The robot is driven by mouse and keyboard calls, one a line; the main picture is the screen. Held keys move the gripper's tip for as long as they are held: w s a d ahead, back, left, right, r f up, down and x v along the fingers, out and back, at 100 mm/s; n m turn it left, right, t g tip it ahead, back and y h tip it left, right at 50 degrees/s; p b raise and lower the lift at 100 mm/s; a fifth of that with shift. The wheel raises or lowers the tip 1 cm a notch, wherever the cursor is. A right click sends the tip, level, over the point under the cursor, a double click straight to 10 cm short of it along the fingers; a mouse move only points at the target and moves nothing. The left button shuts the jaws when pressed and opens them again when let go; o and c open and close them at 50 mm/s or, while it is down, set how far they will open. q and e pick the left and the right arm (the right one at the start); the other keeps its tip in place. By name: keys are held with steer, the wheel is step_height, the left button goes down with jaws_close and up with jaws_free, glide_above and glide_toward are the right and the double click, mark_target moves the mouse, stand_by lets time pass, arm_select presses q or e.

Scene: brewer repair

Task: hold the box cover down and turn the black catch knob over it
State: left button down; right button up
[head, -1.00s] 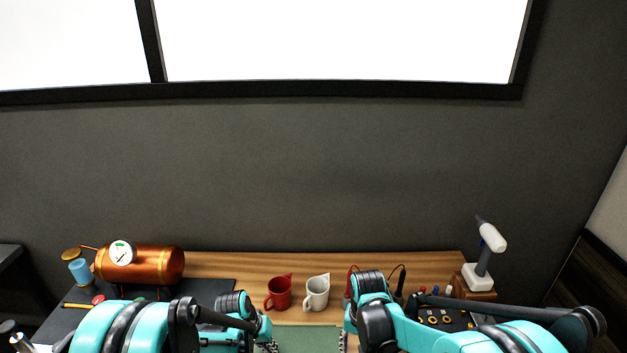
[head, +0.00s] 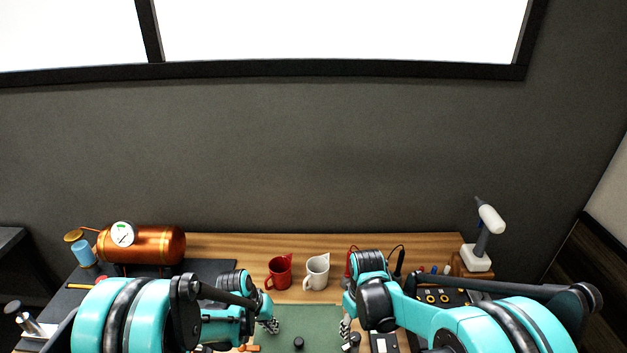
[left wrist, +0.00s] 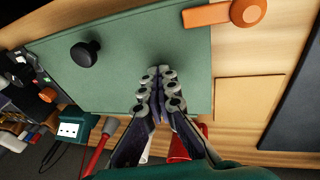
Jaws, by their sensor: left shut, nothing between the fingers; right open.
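A black knob (head: 299,343) stands on the green surface (head: 312,318) at the bottom of the head view, between my grippers. The knob also shows in the left wrist view (left wrist: 86,53), at the upper left of the green surface (left wrist: 130,35). I cannot make out a separate box cover. My left gripper (head: 270,326) is left of the knob. In the left wrist view its fingers (left wrist: 158,74) are together and empty over the green surface, apart from the knob. My right gripper (head: 346,328) is open, right of the knob; its fingertips are partly hidden.
A red mug (head: 279,273) and a white mug (head: 316,272) stand behind the green surface. A copper boiler (head: 150,245) is at the back left. An orange part (left wrist: 225,13) lies by the green edge. A black panel (head: 440,297) is at the right.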

mark_target(355, 336)
steer(key=shift+f, duration=0.1)
steer(key=shift+f, duration=1.5)
steer(key=c, duration=1)
steer(key=m, duration=0.7)
steer(key=o, duration=1)
steer(key=shift+r, duration=0.15)
steer(key=shift+r, duration=1.5)
